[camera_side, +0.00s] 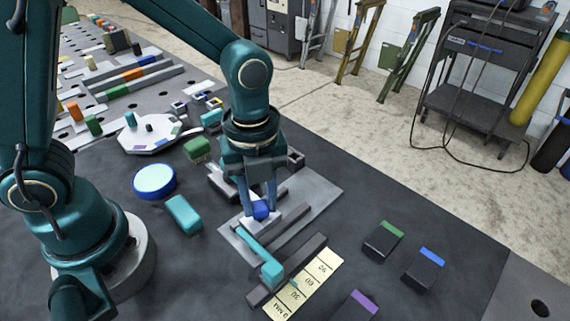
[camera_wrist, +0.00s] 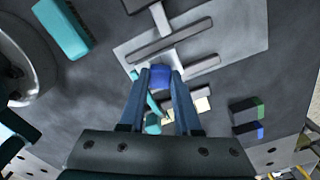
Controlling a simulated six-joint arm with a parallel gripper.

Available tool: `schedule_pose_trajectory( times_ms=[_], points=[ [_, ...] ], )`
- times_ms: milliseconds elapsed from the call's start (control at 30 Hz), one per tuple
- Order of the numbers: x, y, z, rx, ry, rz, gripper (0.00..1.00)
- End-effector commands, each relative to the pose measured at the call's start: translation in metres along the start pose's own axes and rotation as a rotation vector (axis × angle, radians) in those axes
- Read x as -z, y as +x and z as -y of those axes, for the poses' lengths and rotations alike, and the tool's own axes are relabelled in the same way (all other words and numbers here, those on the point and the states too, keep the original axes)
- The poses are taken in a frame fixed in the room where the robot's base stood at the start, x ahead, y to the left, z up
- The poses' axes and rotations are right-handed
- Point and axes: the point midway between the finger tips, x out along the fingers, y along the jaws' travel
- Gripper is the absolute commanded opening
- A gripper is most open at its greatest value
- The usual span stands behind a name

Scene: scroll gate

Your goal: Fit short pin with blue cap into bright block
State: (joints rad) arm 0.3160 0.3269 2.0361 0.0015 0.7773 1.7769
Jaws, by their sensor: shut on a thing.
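My gripper (camera_side: 258,208) reaches straight down over the grey plate and is shut on the pin's blue cap (camera_side: 261,209). In the wrist view, the blue cap (camera_wrist: 160,77) sits between my two fingertips (camera_wrist: 161,76). The pin's shaft under the cap is hidden. A bright, whitish block (camera_side: 247,220) shows directly under and around the cap. I cannot tell how deep the pin sits in it. A teal bar with a raised end (camera_side: 272,272) lies on the fixture beside the block, and it also shows in the wrist view (camera_wrist: 153,120).
Dark rails (camera_side: 300,255) rise from the grey plate (camera_side: 325,190). A yellow numbered strip (camera_side: 305,284) lies in front. Dark blocks with green (camera_side: 384,241), blue (camera_side: 424,269) and purple (camera_side: 357,306) edges lie to the right. A teal block (camera_side: 183,214) and a round blue-rimmed dish (camera_side: 155,180) lie left.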

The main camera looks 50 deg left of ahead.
Motion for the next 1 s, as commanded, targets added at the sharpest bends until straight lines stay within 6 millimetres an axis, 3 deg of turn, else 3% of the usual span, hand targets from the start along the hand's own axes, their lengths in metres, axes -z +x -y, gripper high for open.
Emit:
schedule_pose_trajectory(
  times_ms=[767,800,867,900,1000],
  points=[
    [0.0001,0.0091,-0.0003,-0.001,0.000,0.000,0.00],
    [0.0001,0.0091,-0.0003,-0.001,0.000,0.000,0.36],
    [0.0001,0.0091,-0.0003,-0.001,0.000,0.000,0.58],
    [0.0001,0.0091,-0.0003,-0.001,0.000,0.000,0.67],
    [0.0001,0.0091,-0.0002,0.000,0.000,0.000,0.67]
  ],
)
